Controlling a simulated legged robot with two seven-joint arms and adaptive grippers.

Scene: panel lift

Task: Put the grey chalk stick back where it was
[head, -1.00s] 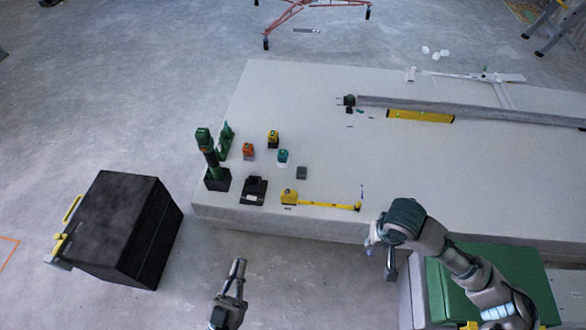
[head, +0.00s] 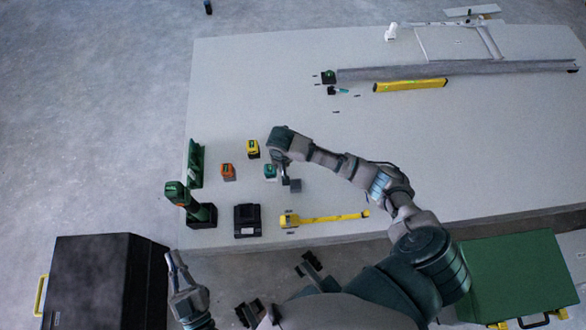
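I cannot make out the grey chalk stick for certain. Several tiny dark pieces lie on the pale panel (head: 480,130), one of them a short dark piece (head: 336,112) near its middle. My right gripper (head: 284,178) is low over the panel's near left part, between a small teal-topped item (head: 269,171) and a small grey block (head: 295,186). Its fingers are partly hidden under the wrist, so its opening and any hold do not show. My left gripper (head: 174,258) is off the panel's near left edge, fingers apart and empty.
Orange (head: 227,170) and yellow (head: 253,149) items, a green tool (head: 176,196), a black charger-like box (head: 247,220) and a yellow tape measure (head: 290,220) stand nearby. A black case (head: 95,285) and green case (head: 510,275) flank the panel.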

